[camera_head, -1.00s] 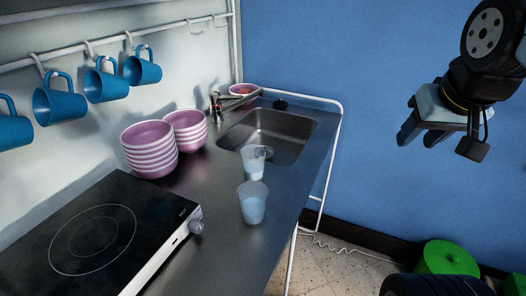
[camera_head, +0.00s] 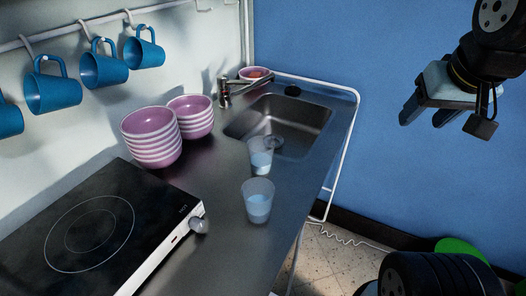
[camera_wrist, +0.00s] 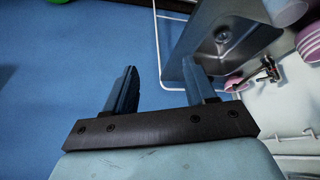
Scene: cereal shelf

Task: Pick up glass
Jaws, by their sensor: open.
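Two clear glasses with pale blue liquid stand upright on the metal counter in the head view. The nearer glass (camera_head: 258,201) is right of the hob. The farther glass (camera_head: 261,156) stands by the near edge of the sink. My gripper (camera_head: 442,124) is open and empty in the air at the right, in front of the blue wall and well away from both glasses. In the wrist view my gripper (camera_wrist: 162,90) shows its two fingers apart with nothing between them. Part of a pale glass (camera_wrist: 284,10) shows at the top right edge there.
A black hob (camera_head: 92,232) lies on the counter (camera_head: 225,235). Two stacks of pink bowls (camera_head: 151,137) stand behind it. A sink (camera_head: 300,122) with a tap (camera_head: 224,92) is at the far end. Blue mugs (camera_head: 104,68) hang from a rail. A white frame (camera_head: 345,150) edges the counter.

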